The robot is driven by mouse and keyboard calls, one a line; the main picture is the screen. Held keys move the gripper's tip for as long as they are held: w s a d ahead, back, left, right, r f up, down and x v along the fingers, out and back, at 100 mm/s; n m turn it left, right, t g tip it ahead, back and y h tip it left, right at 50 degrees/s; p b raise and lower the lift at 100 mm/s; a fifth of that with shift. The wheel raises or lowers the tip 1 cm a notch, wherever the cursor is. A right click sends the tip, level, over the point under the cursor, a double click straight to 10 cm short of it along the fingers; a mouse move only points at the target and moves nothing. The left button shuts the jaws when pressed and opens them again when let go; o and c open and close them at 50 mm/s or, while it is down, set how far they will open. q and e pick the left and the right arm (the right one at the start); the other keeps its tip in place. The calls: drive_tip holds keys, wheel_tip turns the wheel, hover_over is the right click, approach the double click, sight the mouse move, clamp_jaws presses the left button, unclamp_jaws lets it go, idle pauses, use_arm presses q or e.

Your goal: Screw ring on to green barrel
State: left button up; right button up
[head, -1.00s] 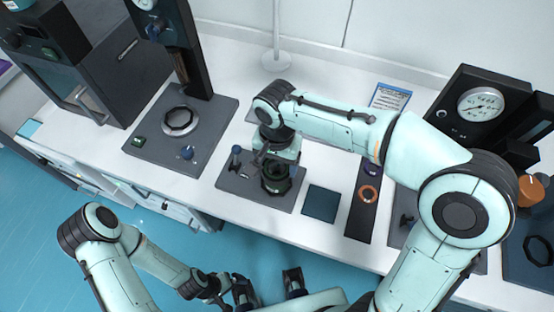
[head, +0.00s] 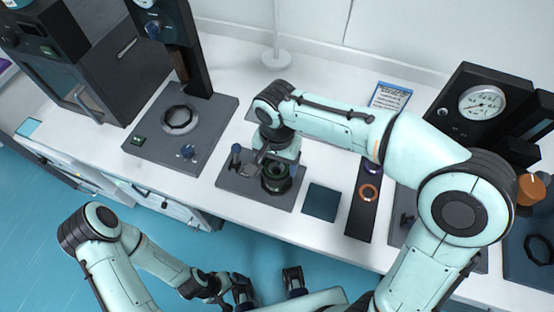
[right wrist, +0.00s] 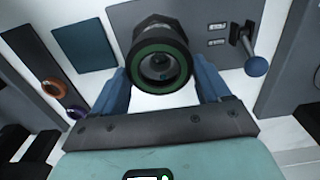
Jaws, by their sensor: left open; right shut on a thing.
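The green barrel (head: 275,185) stands upright on a dark base plate (head: 232,188) at the front of the bench, partly hidden by my right wrist. In the head view the right gripper (head: 277,163) is over the barrel. How far the thread is engaged cannot be seen. My left gripper (head: 268,286) is open and empty, low in front of the bench.
An orange ring (head: 369,193) and a purple ring (head: 372,166) lie on a dark strip (head: 357,226). A dark square mat (head: 321,202) lies beside the base plate. A blue-knobbed lever (head: 236,150) stands left of the barrel. Instruments stand at both sides.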

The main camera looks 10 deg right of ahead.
drive_tip(key=shift+f+b, duration=0.3)
drive_tip(key=shift+f, duration=0.25)
idle(1.3)
drive_tip(key=m+b, duration=0.1)
drive_tip(key=m, duration=0.5)
drive_tip(key=shift+m, duration=0.3)
drive_tip(key=m, duration=0.4)
drive_tip(key=shift+m, duration=0.3)
drive_tip(key=m, duration=0.6)
drive_tip(key=shift+r+b, duration=0.15)
drive_tip(key=shift+b, duration=0.2)
drive_tip(key=o, duration=1)
drive_tip(key=shift+w, duration=0.15)
drive_tip(key=shift+c, duration=0.2)
